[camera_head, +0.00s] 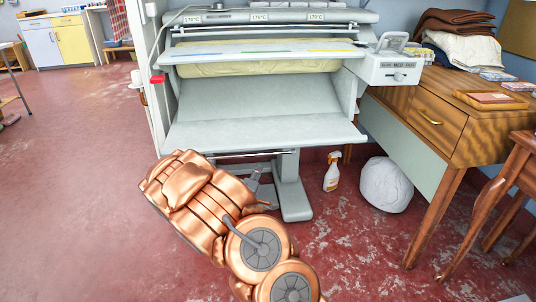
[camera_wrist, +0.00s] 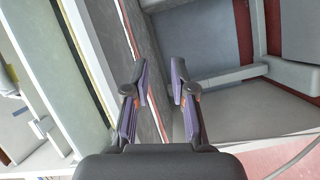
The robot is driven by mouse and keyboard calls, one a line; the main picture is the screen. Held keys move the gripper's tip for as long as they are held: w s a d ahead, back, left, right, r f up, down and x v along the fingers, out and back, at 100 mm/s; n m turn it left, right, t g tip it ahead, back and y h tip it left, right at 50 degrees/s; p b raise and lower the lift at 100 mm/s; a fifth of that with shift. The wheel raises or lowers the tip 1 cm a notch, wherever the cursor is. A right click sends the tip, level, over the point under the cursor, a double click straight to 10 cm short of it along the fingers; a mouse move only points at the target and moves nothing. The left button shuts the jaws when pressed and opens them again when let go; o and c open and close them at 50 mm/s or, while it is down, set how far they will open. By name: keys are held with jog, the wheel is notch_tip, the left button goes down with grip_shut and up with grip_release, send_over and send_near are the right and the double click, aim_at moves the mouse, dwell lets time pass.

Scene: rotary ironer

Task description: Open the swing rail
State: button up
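The rotary ironer (camera_head: 262,92) stands ahead of me, with a padded cream roller (camera_head: 258,67) and a wide pale tray below it. A thin metal bar (camera_head: 262,31) runs across the top, above the roller. Another thin bar (camera_head: 245,154) runs under the tray's front edge. I cannot tell for sure which one is the swing rail. My gripper (camera_wrist: 158,88) is open in the wrist view, with a clear gap and nothing between its fingers. Pale strips (camera_wrist: 140,65) run lengthwise behind the fingers. In the head view my copper arm hides most of the gripper, low in front of the ironer.
A control box (camera_head: 396,69) sits on the ironer's right. A wooden desk (camera_head: 470,125) with folded cloths stands farther right.

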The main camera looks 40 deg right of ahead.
aim_at(268, 154)
jog(key=shift+w+d+r+n+t+h+b, duration=0.2)
jog(key=shift+w+d+r+n+h+b, duration=0.25)
jog(key=shift+d, duration=0.85)
jog(key=shift+w+d+r+n+t+h+b, duration=0.2)
jog(key=shift+w+d+r+h+b, duration=0.3)
jog(key=shift+d, duration=0.85)
jog(key=shift+w+d+r+n+t+h+b, duration=0.1)
jog(key=shift+w+d+r+n+t+h, duration=0.2)
jog(key=shift+d+r, duration=0.7)
jog(key=shift+d+f, duration=0.3)
grip_shut()
